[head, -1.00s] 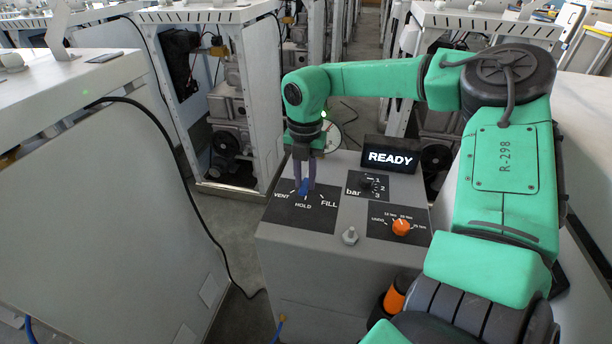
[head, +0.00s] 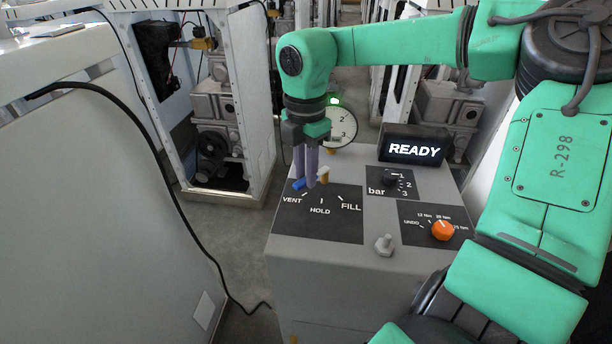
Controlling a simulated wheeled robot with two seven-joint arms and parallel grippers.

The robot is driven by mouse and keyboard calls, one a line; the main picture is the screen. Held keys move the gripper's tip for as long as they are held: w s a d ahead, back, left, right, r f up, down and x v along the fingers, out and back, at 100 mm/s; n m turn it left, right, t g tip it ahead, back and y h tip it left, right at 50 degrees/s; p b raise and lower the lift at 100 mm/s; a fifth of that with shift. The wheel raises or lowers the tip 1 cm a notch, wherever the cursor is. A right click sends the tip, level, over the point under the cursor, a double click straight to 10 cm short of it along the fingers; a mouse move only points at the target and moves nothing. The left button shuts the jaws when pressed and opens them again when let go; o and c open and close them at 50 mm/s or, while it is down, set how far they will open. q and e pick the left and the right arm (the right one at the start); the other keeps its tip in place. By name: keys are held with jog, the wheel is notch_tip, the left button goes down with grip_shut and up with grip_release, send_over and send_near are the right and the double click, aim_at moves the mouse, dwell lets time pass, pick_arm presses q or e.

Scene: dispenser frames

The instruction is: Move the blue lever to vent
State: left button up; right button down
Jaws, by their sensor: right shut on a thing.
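The blue lever (head: 298,184) is on the dark panel marked VENT, HOLD and FILL (head: 318,222), on top of the grey dispenser cabinet. Its blue end points left, toward the VENT mark. A brass-coloured part (head: 323,174) shows just right of the fingers. My right gripper (head: 307,182) reaches down from above, its purple fingers shut on the lever and hiding part of it. My left gripper is not in view.
A lit READY display (head: 414,149) and a round gauge (head: 341,127) stand at the back of the cabinet. A black bar selector (head: 390,177), an orange knob (head: 443,230) and a grey bolt-like knob (head: 384,245) are to the right. A black cable (head: 215,262) hangs at the left.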

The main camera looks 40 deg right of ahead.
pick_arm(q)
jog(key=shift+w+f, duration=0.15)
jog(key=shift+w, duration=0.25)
pick_arm(e)
jog(key=shift+w, duration=0.2)
jog(key=c, duration=0.7)
grip_release()
jog(key=shift+r, duration=0.1)
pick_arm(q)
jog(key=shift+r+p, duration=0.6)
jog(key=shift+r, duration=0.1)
pick_arm(e)
notch_tip(320, 180, up, 14)
jog(key=shift+r, duration=0.2)
